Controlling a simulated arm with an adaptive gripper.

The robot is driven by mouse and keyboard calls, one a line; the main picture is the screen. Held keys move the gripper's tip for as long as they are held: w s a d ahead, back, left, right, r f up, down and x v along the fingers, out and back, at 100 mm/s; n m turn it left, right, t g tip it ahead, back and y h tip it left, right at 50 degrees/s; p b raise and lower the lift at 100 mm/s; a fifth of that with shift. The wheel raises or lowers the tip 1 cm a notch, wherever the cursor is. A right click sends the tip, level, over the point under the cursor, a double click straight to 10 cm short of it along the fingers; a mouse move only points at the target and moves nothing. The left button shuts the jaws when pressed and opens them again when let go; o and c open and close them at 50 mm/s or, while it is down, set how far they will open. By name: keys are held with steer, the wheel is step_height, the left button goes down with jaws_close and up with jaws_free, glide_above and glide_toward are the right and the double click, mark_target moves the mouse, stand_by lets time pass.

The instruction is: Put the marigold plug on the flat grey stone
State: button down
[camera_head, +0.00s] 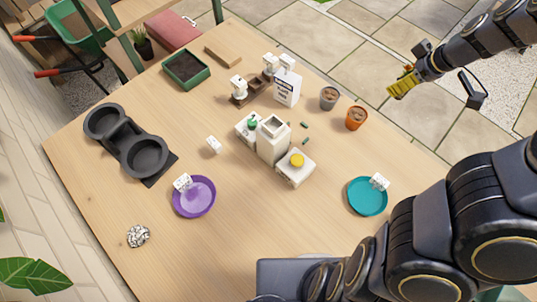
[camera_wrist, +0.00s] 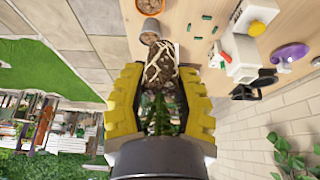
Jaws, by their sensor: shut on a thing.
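My gripper (camera_head: 403,84) has yellow fingers and is at the upper right of the head view, above the paving past the table's edge. In the wrist view my gripper (camera_wrist: 160,80) is shut on a plant plug (camera_wrist: 157,62) with dark soil, pale roots and green leaves. I take it for the marigold plug; no flower shows. The leaves lie toward the palm and the root end points away, toward the pots. In the head view the plug cannot be made out. I cannot make out a flat grey stone in either view.
A grey pot (camera_head: 329,101) and an orange pot (camera_head: 356,119) stand near the table's right edge. A white device with a yellow button (camera_head: 297,161), a teal saucer (camera_head: 367,207), a purple saucer (camera_head: 205,205), a black double bowl (camera_head: 145,155) and a green tray (camera_head: 205,72) are on the table.

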steer(key=a+n, duration=0.2)
steer(key=a, duration=0.6)
steer(key=s+a+n+g+y, duration=0.1)
steer(key=a+n, duration=0.1)
steer(key=a, duration=0.6)
steer(key=s+a+n+g, duration=0.1)
steer(key=a+n, duration=0.2)
steer(key=a, duration=0.5)
steer(key=shift+a+r, duration=0.1)
steer(key=shift+a, duration=0.3)
steer(key=s+a+n+g, duration=0.3)
steer(key=s+a+n, duration=0.4)
steer(key=s+a, duration=0.75)
steer(key=s+a+n+g, duration=0.1)
steer(key=s+a+n, duration=0.1)
steer(key=s, duration=0.5)
steer(key=s+a+n+g, duration=0.1)
steer(key=s+a+n, duration=0.2)
steer(key=s, duration=0.3)
glide_above(132, 237)
steer(key=shift+h, duration=0.4)
steer(key=f, duration=1.4)
steer(key=shift+s+d+f, duration=0.1)
steer(key=shift+d+f, duration=0.2)
steer(key=shift+f, duration=0.05)
steer(key=shift+a+f, duration=0.15)
steer(key=shift+f, duration=0.05)
steer(key=shift+a+f, duration=0.1)
steer(key=shift+f, duration=1.5)
